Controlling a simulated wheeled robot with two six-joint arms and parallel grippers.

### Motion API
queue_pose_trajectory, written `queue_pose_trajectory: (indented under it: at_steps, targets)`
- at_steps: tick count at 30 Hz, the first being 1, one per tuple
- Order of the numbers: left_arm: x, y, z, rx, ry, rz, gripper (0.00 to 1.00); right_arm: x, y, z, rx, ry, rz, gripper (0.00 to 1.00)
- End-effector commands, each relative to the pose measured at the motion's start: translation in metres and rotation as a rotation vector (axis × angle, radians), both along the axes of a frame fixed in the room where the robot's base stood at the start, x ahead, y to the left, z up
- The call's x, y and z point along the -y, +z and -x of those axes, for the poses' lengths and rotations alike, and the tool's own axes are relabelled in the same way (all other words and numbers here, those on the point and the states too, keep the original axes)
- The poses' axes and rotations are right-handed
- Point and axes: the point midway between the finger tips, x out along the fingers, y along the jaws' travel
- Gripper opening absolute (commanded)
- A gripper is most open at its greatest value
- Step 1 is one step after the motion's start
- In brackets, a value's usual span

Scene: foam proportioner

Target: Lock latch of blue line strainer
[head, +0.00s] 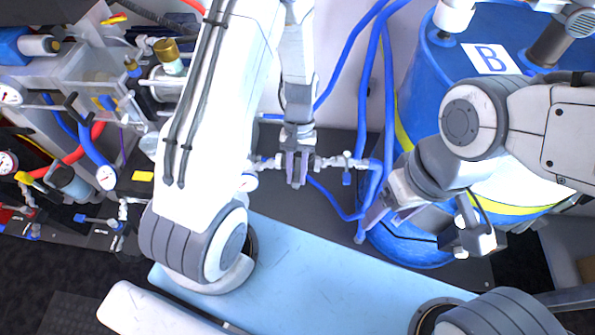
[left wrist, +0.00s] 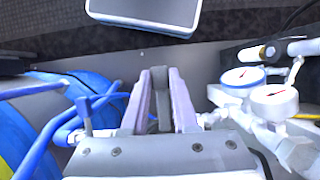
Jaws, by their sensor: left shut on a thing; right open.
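My left gripper (head: 296,181) reaches down onto the pale fittings line (head: 330,162) in the middle of the head view. In the left wrist view the left gripper (left wrist: 160,100) has its two purple-grey fingers closed around an upright dark grey part (left wrist: 160,88). This part lies in the line where the strainer would sit, but its body and latch are mostly hidden by the gripper, so I cannot tell whether the latch is locked. My right gripper (head: 388,214) is open at the right, beside the blue hoses and apart from the held part.
A blue drum (head: 420,75) marked B stands at the right, behind my right arm. Blue hoses (head: 373,100) run down beside it. A small blue-handled valve (head: 347,178) is right of my left gripper. Gauges (left wrist: 275,100) sit close by. A light blue panel (head: 310,270) lies in front.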

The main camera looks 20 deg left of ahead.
Motion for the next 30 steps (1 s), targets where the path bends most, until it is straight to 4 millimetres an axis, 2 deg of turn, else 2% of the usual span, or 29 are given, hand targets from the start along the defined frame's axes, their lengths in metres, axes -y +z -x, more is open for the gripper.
queue_pose_trajectory:
  at_steps: [9, 10, 12, 23, 26, 30]
  targets:
    - [-0.001, 0.001, -0.002, 0.006, -0.007, 0.0, 0.0, 0.0, 0.0, 0.0, 0.0, 0.0, 0.0, 0.71]
    - [-0.001, 0.001, -0.002, 0.006, -0.007, 0.0, 0.35, 0.0, 0.0, 0.0, 0.0, 0.0, 0.0, 0.71]
    - [-0.001, 0.001, -0.002, 0.006, -0.006, 0.0, 0.57, 0.0, 0.0, 0.0, 0.0, 0.0, 0.0, 0.71]
    - [-0.001, 0.003, -0.002, 0.004, -0.004, 0.0, 0.57, 0.0, 0.001, 0.0, 0.0, 0.0, 0.0, 0.71]
    - [-0.002, 0.014, -0.007, 0.007, -0.004, 0.001, 0.57, 0.0, 0.003, 0.0, 0.0, 0.0, 0.0, 0.71]
    - [-0.005, 0.039, -0.017, 0.01, -0.003, 0.001, 0.57, 0.0, 0.006, 0.0, 0.0, 0.0, 0.0, 0.71]
